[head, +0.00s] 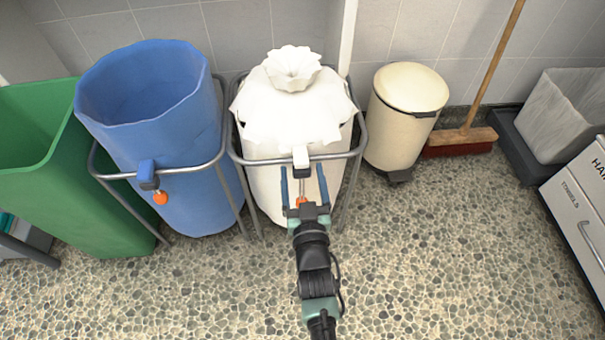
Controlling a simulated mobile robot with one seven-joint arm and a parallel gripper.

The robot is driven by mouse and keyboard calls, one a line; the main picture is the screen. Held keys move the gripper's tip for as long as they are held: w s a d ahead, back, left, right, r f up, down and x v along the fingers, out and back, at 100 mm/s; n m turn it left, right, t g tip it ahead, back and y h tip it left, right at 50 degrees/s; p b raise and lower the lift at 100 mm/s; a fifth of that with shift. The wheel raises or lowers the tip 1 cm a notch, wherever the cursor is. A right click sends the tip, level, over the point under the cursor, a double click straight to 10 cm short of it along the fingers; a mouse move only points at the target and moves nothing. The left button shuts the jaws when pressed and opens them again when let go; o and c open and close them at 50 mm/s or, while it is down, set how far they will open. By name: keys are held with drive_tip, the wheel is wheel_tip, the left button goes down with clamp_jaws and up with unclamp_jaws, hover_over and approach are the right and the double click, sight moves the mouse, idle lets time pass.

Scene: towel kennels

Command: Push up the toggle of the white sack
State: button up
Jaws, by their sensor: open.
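The white sack (272,178) stands in a grey metal frame, with its top gathered into a ruffled neck (293,68). An orange bead (301,202) shows low between my fingers, partly hidden by my gripper. My gripper (304,174) is open, its two blue fingers pointing at the sack just below the white block, one on either side of the cord. I cannot tell whether the fingers touch anything.
A cream pedal bin (395,125) and broom (462,140) stand right. The pebbled floor (450,250) in front is clear.

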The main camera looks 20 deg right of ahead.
drive_tip(key=p+v, duration=0.5)
drive_tip(key=v, duration=0.8)
idle(0.4)
drive_tip(key=w+a+r+t+y, duration=0.15)
drive_tip(key=w+r, duration=0.35)
drive_tip(key=r, duration=0.7)
drive_tip(key=w+a+r+n+t+p, duration=0.15)
drive_tip(key=w+r, duration=0.35)
drive_tip(key=r, duration=0.6)
drive_tip(key=w+a+r+t+y, duration=0.1)
drive_tip(key=w+a+r+t, duration=0.15)
drive_tip(key=w+r, duration=0.65)
drive_tip(key=s+a+r+t+y, duration=0.1)
drive_tip(key=s+a+r, duration=0.15)
drive_tip(key=r, duration=0.85)
drive_tip(key=s+a+r+t, duration=0.1)
drive_tip(key=s+r, duration=0.3)
drive_tip(key=r, duration=0.6)
drive_tip(key=s+a+r+n+t+y+p, duration=0.1)
drive_tip(key=s+a+r, duration=0.1)
drive_tip(key=s+r, duration=0.55)
drive_tip(key=s+a+r+n+t+y+p, duration=0.15)
drive_tip(key=s+r, duration=0.35)
drive_tip(key=r, duration=0.5)
wheel_tip(320, 180, up, 36)
drive_tip(key=w+h+p, duration=0.1)
drive_tip(key=p, duration=3.5)
drive_tip(key=shift+w+d+r+m+p, duration=0.15)
drive_tip(key=shift+w+d+m+p, duration=0.1)
drive_tip(key=shift+m+p, duration=0.15)
